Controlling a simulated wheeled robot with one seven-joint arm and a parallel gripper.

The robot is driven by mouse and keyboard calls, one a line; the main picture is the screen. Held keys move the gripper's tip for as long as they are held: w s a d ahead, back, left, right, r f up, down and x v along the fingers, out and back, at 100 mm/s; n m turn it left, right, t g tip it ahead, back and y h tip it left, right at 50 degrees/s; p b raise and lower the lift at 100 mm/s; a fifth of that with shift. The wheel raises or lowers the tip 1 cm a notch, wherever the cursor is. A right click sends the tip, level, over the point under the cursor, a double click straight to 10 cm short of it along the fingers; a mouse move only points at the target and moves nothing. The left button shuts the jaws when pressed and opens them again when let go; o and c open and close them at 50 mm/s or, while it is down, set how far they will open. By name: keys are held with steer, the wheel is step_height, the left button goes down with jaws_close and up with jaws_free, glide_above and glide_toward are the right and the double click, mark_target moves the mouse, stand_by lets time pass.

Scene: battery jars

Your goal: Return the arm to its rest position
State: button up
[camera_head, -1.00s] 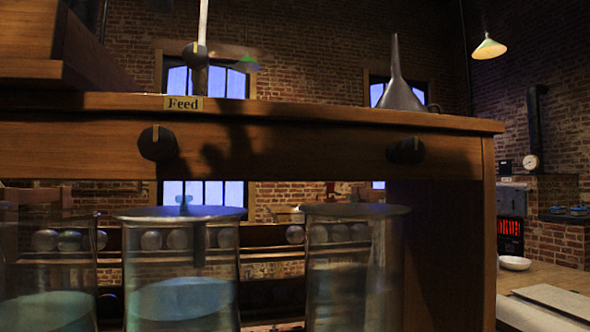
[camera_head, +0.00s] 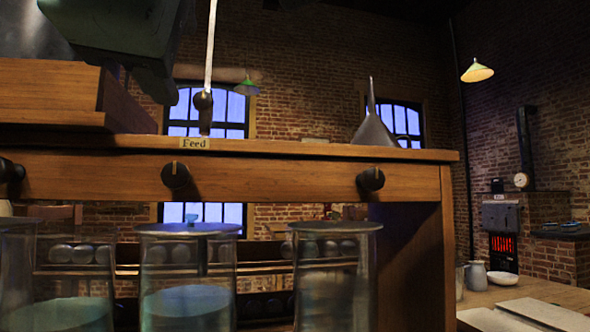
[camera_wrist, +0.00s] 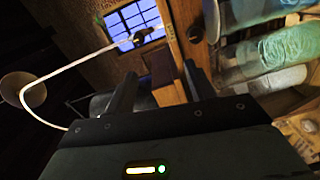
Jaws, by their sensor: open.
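My gripper (camera_wrist: 160,82) shows in the wrist view with its two dark fingers apart and nothing between them. The wrist picture is tilted, and the wooden frame and glass jars lie beyond the fingers, towards the right. In the head view, a dark green part of my arm (camera_head: 122,38) hangs at the upper left, above the wooden shelf (camera_head: 300,150). The arm appears clear of the jars.
A white bowl (camera_head: 503,277) sits far right.

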steer(key=w+d+f+m+g+h, duration=0.1)
steer(key=w+d+f+g+h, duration=0.2)
steer(key=f, duration=0.9)
steer(key=w+d+f+g+h, duration=0.1)
steer(key=w+d+f+g, duration=0.25)
steer(key=f, duration=0.85)
steer(key=s+d+f+m+g, duration=0.45)
steer(key=d+f, duration=0.45)
steer(key=f, duration=0.3)
steer(key=s+d+f+m+g, duration=0.4)
steer(key=d+f+m+g, duration=0.3)
steer(key=f, duration=0.5)
step_height(320, 180, up, 16)
steer(key=s+d+t+p, duration=0.1)
steer(key=p, duration=1.5)
steer(key=shift+d+f+n, duration=0.25)
steer(key=shift+d+n, duration=0.05)
steer(key=shift+n, duration=0.05)
